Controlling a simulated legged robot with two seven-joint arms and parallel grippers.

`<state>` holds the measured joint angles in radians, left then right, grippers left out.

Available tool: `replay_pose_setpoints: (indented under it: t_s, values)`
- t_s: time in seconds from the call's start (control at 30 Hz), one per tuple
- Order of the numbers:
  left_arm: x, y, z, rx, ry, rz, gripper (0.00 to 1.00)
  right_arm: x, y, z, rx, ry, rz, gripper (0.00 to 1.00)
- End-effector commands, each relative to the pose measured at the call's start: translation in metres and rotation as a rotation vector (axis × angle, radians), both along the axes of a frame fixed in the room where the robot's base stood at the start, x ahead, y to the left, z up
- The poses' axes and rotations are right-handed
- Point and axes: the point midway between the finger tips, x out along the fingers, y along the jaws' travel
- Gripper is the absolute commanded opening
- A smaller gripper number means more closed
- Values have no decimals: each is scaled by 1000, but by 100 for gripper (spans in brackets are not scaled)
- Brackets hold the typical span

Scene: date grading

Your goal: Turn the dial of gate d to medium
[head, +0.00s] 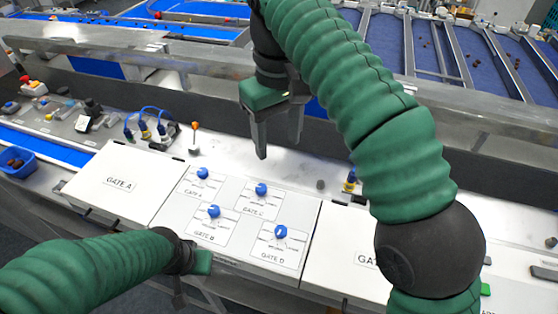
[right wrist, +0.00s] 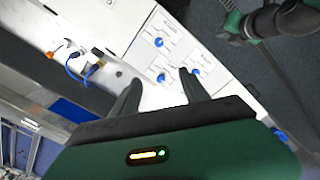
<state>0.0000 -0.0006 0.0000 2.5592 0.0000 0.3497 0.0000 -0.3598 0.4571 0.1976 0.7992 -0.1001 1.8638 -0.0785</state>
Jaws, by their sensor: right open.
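The gate D dial (head: 281,231) is a blue knob on a white labelled plate, at the front right of a group of similar dials. Its setting is too small to read. My right gripper (head: 279,148) is open and empty, above and behind the panel, apart from the dial. In the right wrist view its two fingers (right wrist: 160,80) stand apart, with a blue dial beyond the gap; I cannot pick out the gate D dial there. My left gripper (head: 198,263) is low at the panel's front edge, left of gate D; its fingers are unclear.
The gate A (head: 203,173), gate B (head: 213,211) and gate C (head: 261,189) dials sit close around. An orange-tipped lever (head: 194,128) and blue-cabled connectors (head: 146,130) stand behind. White covers flank the panel; a metal rail (head: 340,80) runs behind.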

Motion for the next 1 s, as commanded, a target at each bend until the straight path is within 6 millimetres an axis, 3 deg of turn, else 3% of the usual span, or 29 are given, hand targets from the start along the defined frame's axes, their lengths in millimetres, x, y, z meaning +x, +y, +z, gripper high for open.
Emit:
replay_pose_setpoints:
  t_s: [0.03, 0.1, 0.2, 0.3, 0.4, 0.57, 1.0]
  values:
    - [0, 0, -32, 0, 1, 0, 0, -1, 0, -37, -4, 6, -115, 53]
    - [-1, 0, -61, 0, 2, 0, 0, -2, 0, -73, -6, 12, -351, 53]
    - [-1, 0, -94, 0, 3, 0, 0, -3, -2, -115, -1, 19, -699, 53]
    - [-1, 0, -112, 0, 3, 0, 0, -4, -4, -140, 4, 24, -966, 53]
    - [-1, 0, -115, 0, 2, 0, 0, -4, -6, -146, 10, 27, -1097, 53]
    - [0, 0, -114, 0, 1, 0, 0, -5, -6, -160, 8, 29, -1119, 53]
    - [-1, 0, -104, 0, 1, 0, 0, -5, -7, -268, 4, 31, -1114, 53]
